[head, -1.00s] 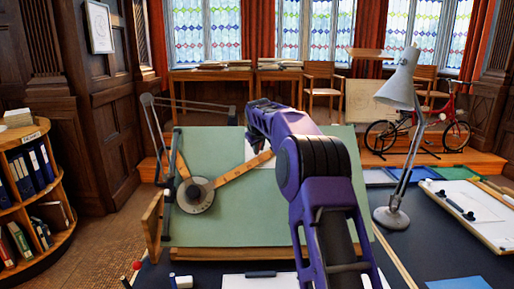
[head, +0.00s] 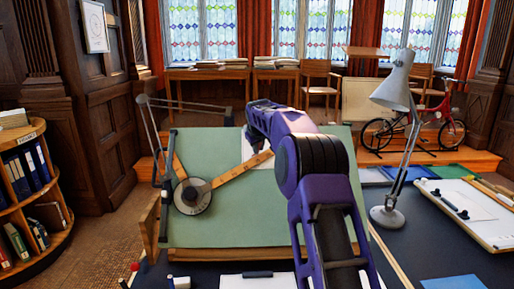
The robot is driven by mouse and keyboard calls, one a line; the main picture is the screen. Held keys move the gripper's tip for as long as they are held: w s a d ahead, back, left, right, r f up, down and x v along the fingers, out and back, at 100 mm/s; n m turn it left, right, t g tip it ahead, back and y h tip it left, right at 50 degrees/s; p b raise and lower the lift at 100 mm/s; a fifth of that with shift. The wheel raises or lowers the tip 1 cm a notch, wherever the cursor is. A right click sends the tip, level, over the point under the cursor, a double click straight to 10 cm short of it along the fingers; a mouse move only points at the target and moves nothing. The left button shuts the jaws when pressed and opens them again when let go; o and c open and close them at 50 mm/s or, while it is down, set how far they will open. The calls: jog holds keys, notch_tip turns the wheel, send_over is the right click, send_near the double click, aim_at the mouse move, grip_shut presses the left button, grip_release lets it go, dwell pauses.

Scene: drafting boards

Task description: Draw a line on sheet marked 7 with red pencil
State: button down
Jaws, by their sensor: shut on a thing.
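A green drafting board (head: 225,225) stands tilted in front of me. A white sheet (head: 247,150) lies on its upper middle, partly hidden behind my arm; no number can be read on it. A drafting head (head: 192,196) with two wooden rulers (head: 243,171) sits on the board's left part, and one ruler reaches up to the sheet. My purple arm rises from the bottom and bends over the board's upper middle. My gripper is hidden behind the arm. The red pencil cannot be seen.
A grey desk lamp (head: 390,215) stands right of the board. Another board with paper (head: 470,205) lies at the far right. A blue sheet (head: 455,283) and a white sheet (head: 240,281) lie on the dark desk (head: 430,250). A bookshelf (head: 50,240) stands at left.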

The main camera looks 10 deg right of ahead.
jog(key=shift+w+d+r+p, duration=0.1)
jog(key=shift+d+r+p, duration=0.1)
jog(key=shift+d+p, duration=0.55)
jog(key=shift+w+d+r+p, duration=0.15)
jog(key=shift+d+r+p, duration=0.2)
jog(key=shift+p, duration=0.55)
jog(key=shift+w+d+r+p, duration=0.1)
jog(key=shift+d+p, duration=0.55)
jog(key=shift+p, duration=0.2)
dwell(0.8)
jog(key=shift+d+r, duration=0.1)
jog(key=shift+d, duration=0.15)
dwell(0.4)
jog(key=shift+w+d+r, duration=0.1)
jog(key=shift+d, duration=0.2)
jog(key=shift+d, duration=0.1)
dwell(0.3)
jog(key=shift+w+d+r, duration=0.1)
jog(key=shift+d, duration=0.2)
jog(key=shift+w+d+r, duration=0.15)
jog(key=shift+d+r, duration=0.2)
jog(key=shift+d, duration=0.45)
jog(key=shift+w+d+r, duration=0.15)
jog(key=shift+d+r, duration=0.15)
jog(key=shift+d, duration=0.5)
dwell(1.3)
jog(key=shift+d+r, duration=0.1)
jog(key=shift+d, duration=0.15)
